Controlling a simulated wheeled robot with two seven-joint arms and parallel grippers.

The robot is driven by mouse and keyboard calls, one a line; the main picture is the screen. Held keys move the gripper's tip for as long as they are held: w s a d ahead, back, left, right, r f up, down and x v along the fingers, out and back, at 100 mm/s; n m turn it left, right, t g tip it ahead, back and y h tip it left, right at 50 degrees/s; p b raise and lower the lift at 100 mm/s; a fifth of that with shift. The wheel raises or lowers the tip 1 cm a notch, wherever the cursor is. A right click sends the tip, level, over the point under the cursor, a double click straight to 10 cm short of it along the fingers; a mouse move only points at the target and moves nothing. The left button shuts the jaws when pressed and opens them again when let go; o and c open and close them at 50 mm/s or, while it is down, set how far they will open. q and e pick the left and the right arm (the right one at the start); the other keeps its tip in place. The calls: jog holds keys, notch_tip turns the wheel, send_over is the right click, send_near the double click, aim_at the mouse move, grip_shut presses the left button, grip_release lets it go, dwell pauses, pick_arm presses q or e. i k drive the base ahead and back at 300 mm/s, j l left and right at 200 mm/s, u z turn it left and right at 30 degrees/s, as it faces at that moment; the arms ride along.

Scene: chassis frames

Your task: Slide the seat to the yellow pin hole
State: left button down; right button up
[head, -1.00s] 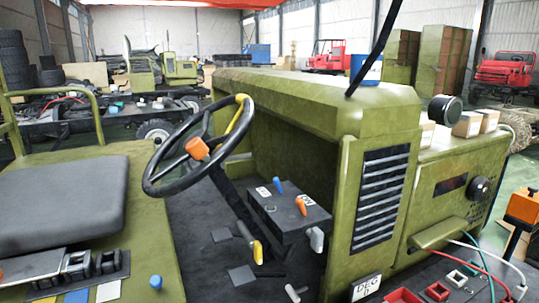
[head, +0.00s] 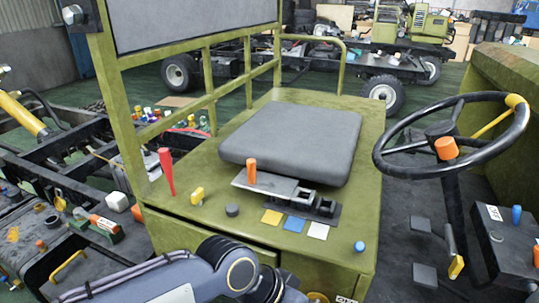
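The grey seat cushion (head: 292,140) lies on the green seat box (head: 195,225). At its front edge a grey metal slide plate (head: 275,186) with an upright orange handle (head: 251,172) meets a dark rail (head: 318,207). In front of the rail are a yellow square (head: 271,217), a blue square (head: 294,224) and a white square (head: 318,230). I cannot make out the pin holes themselves. My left arm (head: 165,277) comes in at the bottom left, in front of the seat box; its gripper is outside the picture. My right gripper is not in view.
A red lever (head: 166,172), a yellow knob (head: 197,196), a black knob (head: 232,210) and a blue knob (head: 359,247) stand on the box. A green frame (head: 208,85) rises behind it. The steering wheel (head: 450,135) is at the right. A chassis with loose parts is at the left.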

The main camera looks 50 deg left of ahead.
aim_at(318, 144)
jog(key=u, duration=0.75)
